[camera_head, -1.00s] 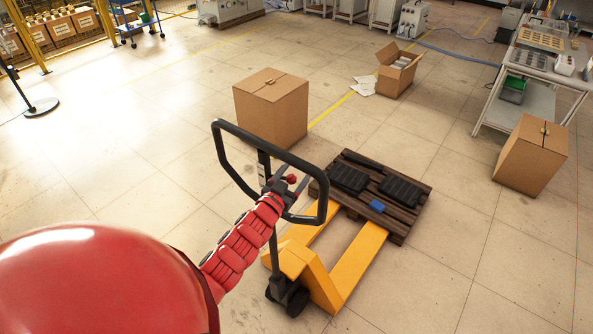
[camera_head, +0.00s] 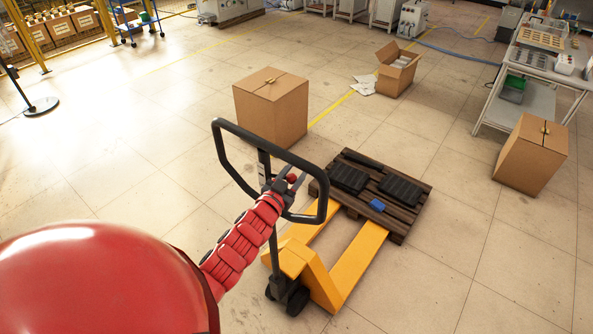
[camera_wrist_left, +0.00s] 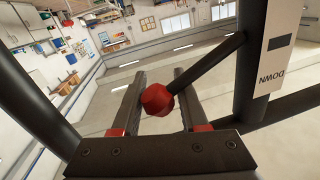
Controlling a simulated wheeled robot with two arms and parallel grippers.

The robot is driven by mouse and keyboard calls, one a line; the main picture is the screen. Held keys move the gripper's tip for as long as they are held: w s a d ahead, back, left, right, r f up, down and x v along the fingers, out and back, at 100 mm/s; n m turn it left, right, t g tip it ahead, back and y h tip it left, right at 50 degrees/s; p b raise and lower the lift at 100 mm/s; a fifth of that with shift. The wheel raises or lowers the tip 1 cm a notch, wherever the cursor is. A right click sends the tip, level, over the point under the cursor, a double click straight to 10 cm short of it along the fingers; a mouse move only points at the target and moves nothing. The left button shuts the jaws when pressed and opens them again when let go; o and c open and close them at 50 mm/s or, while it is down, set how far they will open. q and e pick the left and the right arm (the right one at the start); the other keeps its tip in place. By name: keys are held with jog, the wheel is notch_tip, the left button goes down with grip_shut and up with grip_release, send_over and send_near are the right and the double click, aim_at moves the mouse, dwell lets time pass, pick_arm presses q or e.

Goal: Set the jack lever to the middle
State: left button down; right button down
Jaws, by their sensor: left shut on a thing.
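The yellow pallet jack (camera_head: 318,279) stands with its forks toward a dark wooden pallet (camera_head: 399,232). Its black loop handle (camera_head: 262,145) rises toward me. The jack lever is a dark rod (camera_wrist_left: 208,65) with a red knob (camera_head: 292,178), which also shows large in the left wrist view. My left gripper (camera_head: 290,173) reaches inside the loop and is shut on the red knob, one finger on each side. A white label (camera_wrist_left: 272,48) reading DOWN, upside down, is on the handle post beside the lever. My right gripper is not in view.
The pallet carries black parts (camera_head: 349,179) and a small blue item (camera_head: 377,205). Closed cardboard boxes stand behind the handle (camera_head: 271,108) and at the right (camera_head: 531,157). An open box (camera_head: 397,70) is farther back. The floor left of the jack is clear.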

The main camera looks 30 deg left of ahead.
pick_arm(q)
jog(key=shift+f, duration=0.2)
dwell(0.6)
jog(key=f+m+b, duration=0.1)
jog(key=m+b, duration=0.1)
jog(key=b, duration=0.2)
jog(key=d+f+m+b, duration=0.1)
jog(key=f+m+b, duration=0.1)
jog(key=m+b, duration=0.1)
jog(key=shift+f+t+b, duration=0.3)
jog(key=shift+t+b, duration=0.05)
jog(key=shift+t, duration=0.05)
jog(key=c, duration=0.8)
grip_release()
jog(key=o, duration=0.3)
jog(key=shift+a, duration=0.1)
jog(key=shift+o, duration=0.2)
